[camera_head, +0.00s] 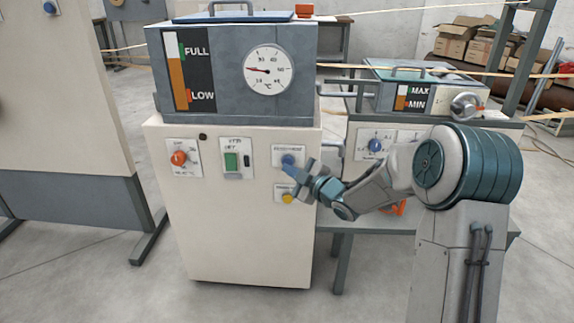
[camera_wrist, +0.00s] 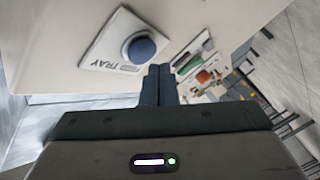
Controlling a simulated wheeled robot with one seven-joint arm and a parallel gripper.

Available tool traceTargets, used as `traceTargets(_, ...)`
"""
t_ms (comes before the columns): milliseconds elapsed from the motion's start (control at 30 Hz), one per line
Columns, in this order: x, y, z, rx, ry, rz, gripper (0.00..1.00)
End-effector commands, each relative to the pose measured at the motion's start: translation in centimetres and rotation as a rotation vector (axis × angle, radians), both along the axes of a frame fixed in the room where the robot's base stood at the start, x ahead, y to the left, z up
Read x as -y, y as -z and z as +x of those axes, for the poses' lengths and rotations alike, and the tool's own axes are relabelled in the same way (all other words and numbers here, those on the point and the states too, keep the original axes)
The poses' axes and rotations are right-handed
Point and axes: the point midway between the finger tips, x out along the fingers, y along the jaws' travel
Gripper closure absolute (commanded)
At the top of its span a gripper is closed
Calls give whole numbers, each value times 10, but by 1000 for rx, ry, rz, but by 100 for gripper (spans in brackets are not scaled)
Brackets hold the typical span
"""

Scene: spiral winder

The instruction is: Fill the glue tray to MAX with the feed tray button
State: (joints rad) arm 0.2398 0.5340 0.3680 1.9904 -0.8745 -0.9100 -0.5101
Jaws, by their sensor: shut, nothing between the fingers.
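The feed tray button (camera_head: 288,159) is a round blue knob on the cream cabinet front. In the wrist view the blue button (camera_wrist: 140,49) sits on a white plate marked TRAY. My gripper (camera_head: 290,171) is shut and empty, its fingertips close to the button and slightly below it in the head view. In the wrist view my fingers (camera_wrist: 158,70) are together beside the button; I cannot tell whether they touch it. The glue tray (camera_head: 383,75) stands at the right, with a MAX/MIN gauge (camera_head: 402,98). Its orange column appears to end between the two marks.
A yellow button (camera_head: 287,199) is just below my gripper. A green switch (camera_head: 231,162) and an orange knob (camera_head: 180,158) are further left on the cabinet (camera_head: 235,240). The glue tank (camera_head: 218,95) with a FULL/LOW gauge and dial stands on top. Floor in front is clear.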

Motion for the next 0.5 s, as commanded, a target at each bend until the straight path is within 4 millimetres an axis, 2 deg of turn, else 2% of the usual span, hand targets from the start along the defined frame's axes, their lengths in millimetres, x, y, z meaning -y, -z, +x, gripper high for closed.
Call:
traceTargets(333,0,0,-3,-1,-1,0,100)
traceTargets(500,-1,2,-16,-1,-1,0,100)
